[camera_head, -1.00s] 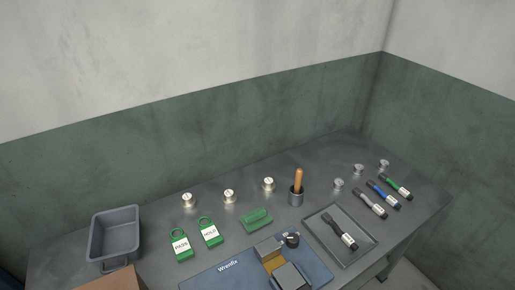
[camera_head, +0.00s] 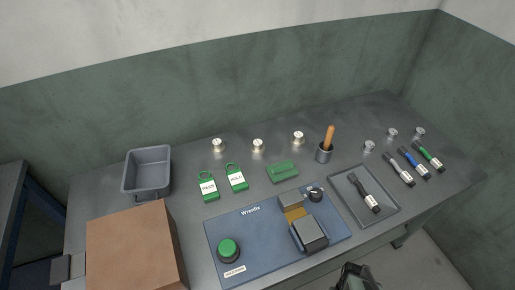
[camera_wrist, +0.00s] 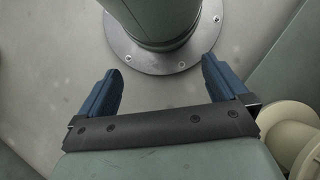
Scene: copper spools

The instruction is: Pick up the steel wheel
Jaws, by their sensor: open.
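Several small silvery round pieces stand on the grey bench in the head view; I cannot tell for sure which is the steel wheel. Three are in a row behind the green tags: left (camera_head: 217,145), middle (camera_head: 258,145) and right (camera_head: 298,137). Three greyer ones stand at the right, behind the markers: near (camera_head: 369,146), middle (camera_head: 392,132) and far (camera_head: 419,131). My gripper (camera_wrist: 160,70) shows in the wrist view with its two blue fingers wide apart and nothing between them. It is away from all the round pieces, none of which shows in the wrist view.
A blue station (camera_head: 270,259) with a green button fills the bench front. A cardboard box (camera_head: 130,245), grey bin (camera_head: 147,165), two green tags (camera_head: 208,189), green block (camera_head: 282,172), cup with wooden handle (camera_head: 324,153), tray (camera_head: 388,205) and several markers (camera_head: 399,169) surround it.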

